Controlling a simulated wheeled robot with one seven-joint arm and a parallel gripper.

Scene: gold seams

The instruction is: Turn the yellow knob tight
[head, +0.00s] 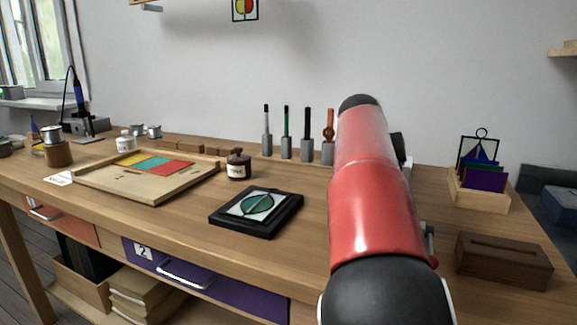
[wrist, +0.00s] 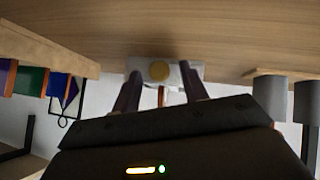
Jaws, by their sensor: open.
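The yellow knob (wrist: 159,71) is a small round disc in the wrist view, at the upper middle. It sits on the face of a pale grey block (wrist: 190,70) against the wooden surface. My gripper (wrist: 160,82) is open, with one dark finger at the left of the knob and one at the right in the picture. Nothing is held between the fingers. Whether either finger touches the knob I cannot tell. In the head view my red and black arm hides the knob and my gripper.
The wooden bench (head: 300,215) holds a black frame with a green leaf design (head: 257,210), a brown jar (head: 238,164) and a wooden tray (head: 125,183) at left. Upright tools (head: 286,135) stand behind. A card holder (head: 480,197) and dark wooden box (head: 503,260) are at right.

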